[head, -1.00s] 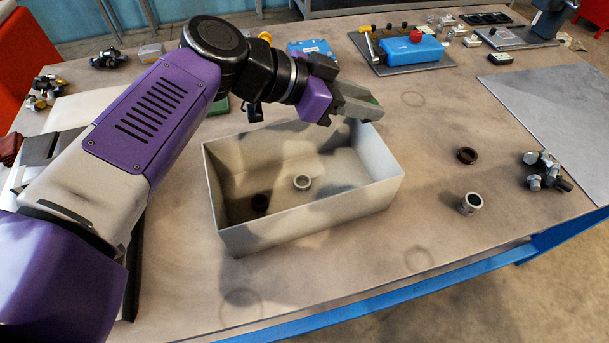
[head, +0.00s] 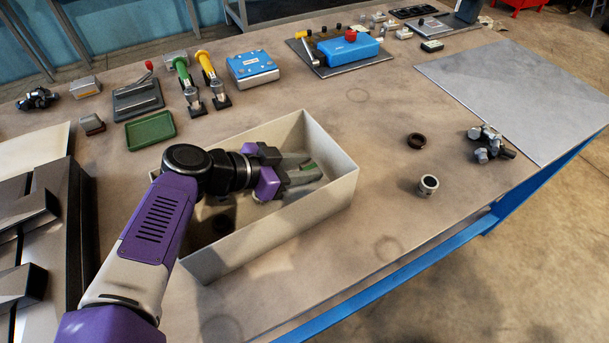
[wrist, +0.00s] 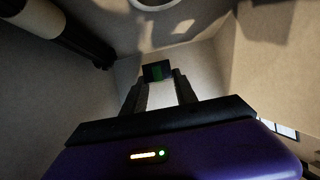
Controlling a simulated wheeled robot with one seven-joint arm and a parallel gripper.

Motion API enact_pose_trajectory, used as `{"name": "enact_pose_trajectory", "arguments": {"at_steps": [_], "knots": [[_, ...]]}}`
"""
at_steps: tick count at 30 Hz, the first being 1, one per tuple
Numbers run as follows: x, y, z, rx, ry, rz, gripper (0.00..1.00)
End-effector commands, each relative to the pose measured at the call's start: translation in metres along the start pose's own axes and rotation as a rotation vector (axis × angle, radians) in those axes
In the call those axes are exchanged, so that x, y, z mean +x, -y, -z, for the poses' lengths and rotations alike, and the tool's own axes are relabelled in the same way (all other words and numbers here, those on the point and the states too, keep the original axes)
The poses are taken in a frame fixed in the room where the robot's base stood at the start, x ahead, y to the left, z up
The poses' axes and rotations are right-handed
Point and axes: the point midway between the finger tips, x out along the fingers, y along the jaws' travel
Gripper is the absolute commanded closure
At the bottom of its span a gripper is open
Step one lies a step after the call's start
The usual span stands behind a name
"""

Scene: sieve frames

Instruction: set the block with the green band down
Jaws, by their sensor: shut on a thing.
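The block with the green band (head: 308,166) is between the fingertips of my gripper (head: 302,172), mostly hidden by the fingers in the head view. In the wrist view the block (wrist: 157,71) shows as a small dark piece with a green band, held at the tips. My gripper is shut on it, inside or just over the pale open box (head: 275,245). I cannot tell whether the block touches the box floor.
A pale ring (wrist: 157,3) lies on the box floor. Right of the box stand a dark ring (head: 417,141), a metal bushing (head: 428,184) and a bolt cluster (head: 488,144). A green tray (head: 150,131) and blue box (head: 252,68) lie behind. The front right table is clear.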

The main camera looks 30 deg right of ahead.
Motion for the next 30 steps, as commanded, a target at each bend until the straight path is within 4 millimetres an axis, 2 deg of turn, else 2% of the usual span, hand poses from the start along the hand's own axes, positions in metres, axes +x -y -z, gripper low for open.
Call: {"name": "enact_pose_trajectory", "arguments": {"at_steps": [8,18,19,21,22,30], "knots": [[0.016,0.000,-0.028,-0.002,-0.003,-0.001,1.00],[0.018,0.000,-0.032,-0.001,-0.001,-0.001,1.00],[0.018,-0.001,-0.032,-0.001,0.000,-0.001,0.62],[0.018,-0.001,-0.032,-0.001,0.000,-0.001,0.48],[0.018,-0.001,-0.032,-0.001,0.000,-0.001,0.44],[0.018,-0.001,-0.032,-0.001,0.000,-0.001,0.44]]}}
